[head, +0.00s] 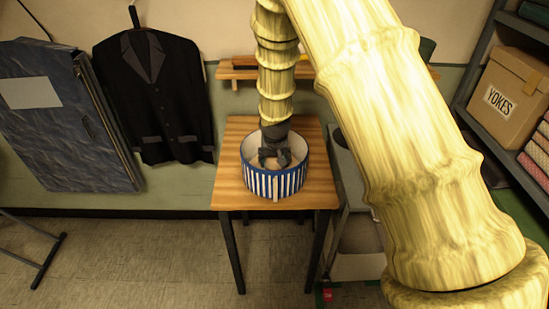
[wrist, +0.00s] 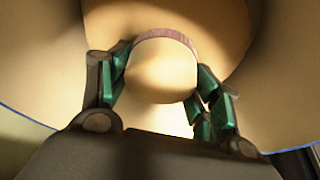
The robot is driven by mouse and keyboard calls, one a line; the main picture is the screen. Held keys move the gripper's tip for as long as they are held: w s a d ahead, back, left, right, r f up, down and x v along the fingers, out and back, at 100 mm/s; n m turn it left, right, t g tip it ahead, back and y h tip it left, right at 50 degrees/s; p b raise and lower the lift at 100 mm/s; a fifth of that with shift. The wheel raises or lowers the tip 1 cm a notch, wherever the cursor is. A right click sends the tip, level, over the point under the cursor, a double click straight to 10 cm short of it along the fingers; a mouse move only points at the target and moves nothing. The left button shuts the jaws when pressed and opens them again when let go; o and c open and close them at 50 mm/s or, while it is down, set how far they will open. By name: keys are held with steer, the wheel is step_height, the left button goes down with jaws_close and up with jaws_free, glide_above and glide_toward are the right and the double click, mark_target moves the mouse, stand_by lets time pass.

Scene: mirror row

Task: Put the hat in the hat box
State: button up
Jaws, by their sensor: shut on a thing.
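The hat box (head: 258,184) is round with blue and white vertical stripes and stands upright on a small wooden table in the head view. My gripper (head: 275,158) points down inside its open top. In the wrist view my gripper (wrist: 162,75) is shut on the hat (wrist: 163,85), a cream rounded shape with a pinkish band along its upper edge, between green-padded fingers. The pale inner wall of the box (wrist: 35,70) surrounds the hat there. In the head view my gripper mostly hides the hat. I cannot tell whether the hat touches the box floor.
The wooden table (head: 232,190) has bare top around the box. A dark jacket (head: 155,95) and a blue-grey garment bag (head: 60,125) hang at left. A shelf at right holds a box marked YOKES (head: 505,95). My arm hides part of the right side.

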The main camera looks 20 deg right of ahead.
steer(key=shift+f+b, duration=0.3)
steer(key=shift+f, duration=0.3)
steer(key=o, duration=1)
steer(key=shift+r, duration=0.1)
steer(key=shift+r+p, duration=0.45)
steer(key=shift+r, duration=0.3)
steer(key=shift+s+r+b, duration=0.1)
steer(key=shift+r+b, duration=0.05)
steer(key=shift+b, duration=0.2)
steer(key=shift+b+v, duration=1.2)
steer(key=shift+v, duration=4.4)
steer(key=shift+a, duration=0.1)
